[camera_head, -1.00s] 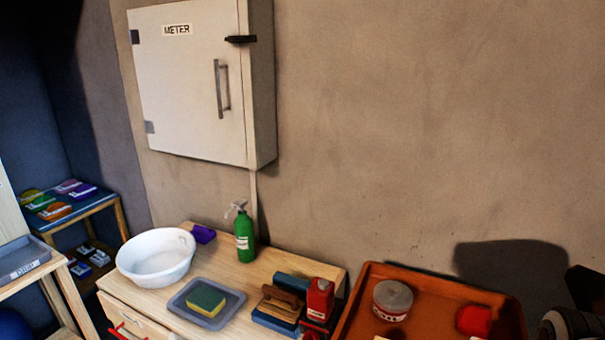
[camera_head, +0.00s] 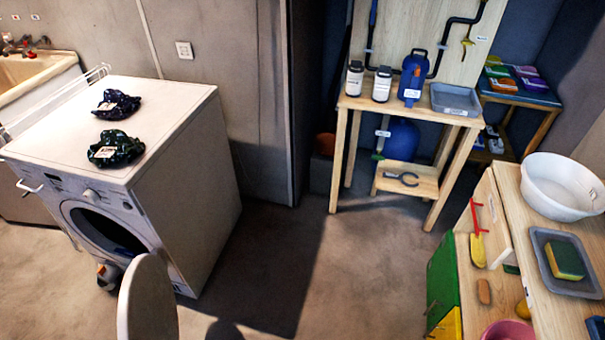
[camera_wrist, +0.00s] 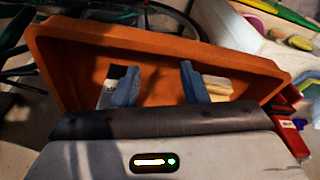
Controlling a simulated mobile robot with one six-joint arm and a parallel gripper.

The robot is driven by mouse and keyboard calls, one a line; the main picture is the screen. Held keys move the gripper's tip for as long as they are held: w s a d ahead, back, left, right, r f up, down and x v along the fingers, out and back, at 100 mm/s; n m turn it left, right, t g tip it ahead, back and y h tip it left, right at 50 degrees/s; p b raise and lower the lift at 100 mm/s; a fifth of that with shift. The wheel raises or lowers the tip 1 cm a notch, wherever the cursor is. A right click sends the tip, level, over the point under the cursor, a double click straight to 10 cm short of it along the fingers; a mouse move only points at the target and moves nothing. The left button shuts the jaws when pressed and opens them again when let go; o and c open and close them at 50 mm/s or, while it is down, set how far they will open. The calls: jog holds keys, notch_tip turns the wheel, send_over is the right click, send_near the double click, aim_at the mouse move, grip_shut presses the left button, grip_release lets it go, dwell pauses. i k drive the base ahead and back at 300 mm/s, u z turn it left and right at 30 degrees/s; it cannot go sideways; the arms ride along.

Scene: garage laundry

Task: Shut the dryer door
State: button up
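The dryer (camera_head: 175,195) is a white front-loading machine at the left in the head view. Its round front opening (camera_head: 98,230) is dark and uncovered, with something bluish low inside. A pale rounded panel (camera_head: 148,305) stands out in front of it and appears to be the dryer door, swung open; its lower part is cut off by the frame edge. My gripper (camera_wrist: 157,82) shows in the wrist view with its two blue fingers apart and nothing between them. It is over an orange tray (camera_wrist: 85,50), away from the dryer, and is not in the head view.
Clear floor (camera_head: 265,250) lies right of the dryer. A wooden shelf stand (camera_head: 455,119) with bottles is at the back, and a wooden bench (camera_head: 520,235) with a white basin (camera_head: 560,188) at the right.

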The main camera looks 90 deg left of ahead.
aim_at(146, 309)
jog(key=u, duration=4.5)
jog(key=i, duration=1)
jog(key=u, duration=0.2)
jog(key=k, duration=0.4)
jog(key=z, duration=1.15)
